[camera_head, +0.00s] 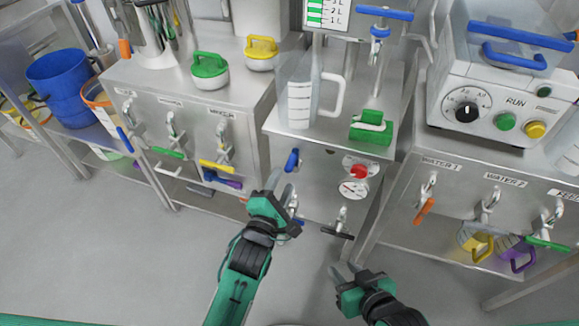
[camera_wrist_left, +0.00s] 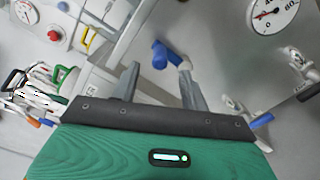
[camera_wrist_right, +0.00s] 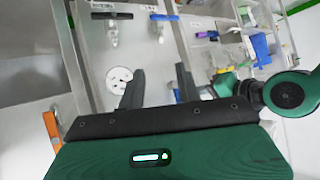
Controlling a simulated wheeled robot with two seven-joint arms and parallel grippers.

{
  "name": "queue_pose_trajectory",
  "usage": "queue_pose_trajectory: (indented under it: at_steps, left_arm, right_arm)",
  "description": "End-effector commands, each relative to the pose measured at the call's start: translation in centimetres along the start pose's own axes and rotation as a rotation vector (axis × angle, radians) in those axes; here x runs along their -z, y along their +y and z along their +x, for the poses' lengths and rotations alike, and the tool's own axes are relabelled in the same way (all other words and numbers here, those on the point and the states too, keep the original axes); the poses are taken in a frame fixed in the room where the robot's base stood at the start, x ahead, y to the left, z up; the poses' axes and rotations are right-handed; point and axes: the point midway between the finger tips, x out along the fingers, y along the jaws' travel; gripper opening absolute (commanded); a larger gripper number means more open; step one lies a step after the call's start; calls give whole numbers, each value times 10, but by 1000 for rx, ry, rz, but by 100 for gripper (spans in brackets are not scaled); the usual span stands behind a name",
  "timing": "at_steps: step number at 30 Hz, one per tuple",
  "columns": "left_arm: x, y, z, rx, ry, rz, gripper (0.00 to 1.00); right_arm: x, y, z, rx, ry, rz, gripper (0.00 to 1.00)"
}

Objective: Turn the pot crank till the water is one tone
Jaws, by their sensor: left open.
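A blue-handled crank (camera_head: 291,160) sticks out of the front of the middle steel cabinet. In the left wrist view its blue grip (camera_wrist_left: 160,54) lies just beyond my fingertips, in line with the gap between them. My left gripper (camera_head: 281,184) is open and empty just below it, with no clear contact. My right gripper (camera_head: 345,268) is open and empty, low in front of the same cabinet. In the right wrist view its fingers (camera_wrist_right: 158,85) stand apart. I cannot make out any water inside a pot or its tone.
On the middle cabinet stand a clear jug (camera_head: 300,95) and a green-handled block (camera_head: 372,127). Its front carries a red knob (camera_head: 360,171), a dial (camera_head: 353,188) and a black-handled tap (camera_head: 338,234). Side benches carry taps with coloured handles. The floor (camera_head: 130,260) at left is clear.

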Motion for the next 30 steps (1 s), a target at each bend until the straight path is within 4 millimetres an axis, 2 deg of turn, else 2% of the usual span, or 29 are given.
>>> queue_pose_trajectory:
  at_steps: [6,12,18,26,30]
  left_arm:
    - [0,0,36,-2,-2,2,45]
    - [0,-1,59,0,-2,1,45]
    - [0,0,68,1,-1,1,45]
    - [0,0,69,1,0,0,45]
    - [0,0,69,1,0,1,22]
  right_arm:
    - [1,-7,4,19,57,3,34]
    - [3,-12,7,31,99,7,34]
    - [5,-14,7,36,117,8,34]
    - [5,-14,7,37,120,9,34]
    - [5,-14,7,37,119,9,34]
